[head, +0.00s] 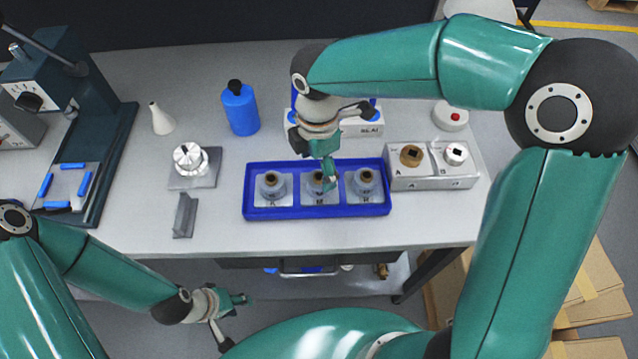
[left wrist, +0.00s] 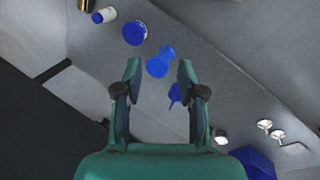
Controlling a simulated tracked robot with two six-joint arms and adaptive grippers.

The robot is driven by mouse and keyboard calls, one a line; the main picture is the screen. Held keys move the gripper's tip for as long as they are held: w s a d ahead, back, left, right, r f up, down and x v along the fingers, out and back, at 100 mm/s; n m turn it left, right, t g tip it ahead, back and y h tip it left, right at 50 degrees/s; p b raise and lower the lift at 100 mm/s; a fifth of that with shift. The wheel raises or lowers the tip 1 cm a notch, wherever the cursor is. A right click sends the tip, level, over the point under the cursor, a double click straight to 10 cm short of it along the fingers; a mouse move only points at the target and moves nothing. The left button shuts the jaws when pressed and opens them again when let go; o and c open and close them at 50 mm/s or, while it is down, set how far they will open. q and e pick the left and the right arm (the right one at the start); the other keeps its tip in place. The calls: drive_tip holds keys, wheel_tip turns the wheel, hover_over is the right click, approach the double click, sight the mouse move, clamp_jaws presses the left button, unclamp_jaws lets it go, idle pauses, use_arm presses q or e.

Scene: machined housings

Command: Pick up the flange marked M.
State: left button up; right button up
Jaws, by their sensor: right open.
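A blue tray (head: 384,207) holds three grey flanges with brown-rimmed bores, each on a square plate. The middle flange (head: 314,190) appears marked M; its right side is partly hidden by a finger of my right gripper (head: 348,147). The left flange (head: 270,187) and the right flange (head: 364,182) also bear small letters, hard to read. My right gripper is open and empty, with one finger in front of the middle flange; contact cannot be told. My left gripper (head: 236,315) is open and empty, low before the table; its open fingers show in the left wrist view (left wrist: 160,75).
A grey fixture block (head: 430,180) with two round parts stands right of the tray. A silver part on a plate (head: 189,160), a grey bracket (head: 185,215), a blue bottle (head: 240,108) and a press (head: 100,150) lie left. The front table strip is clear.

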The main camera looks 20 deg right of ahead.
sight(319, 176)
drive_tip(key=f, duration=0.5)
drive_tip(key=shift+s, duration=0.2)
drive_tip(key=shift+c, duration=0.3)
drive_tip(key=shift+d, duration=0.1)
drive_tip(key=c, duration=1.3)
clamp_jaws()
drive_tip(key=shift+r, duration=0.25)
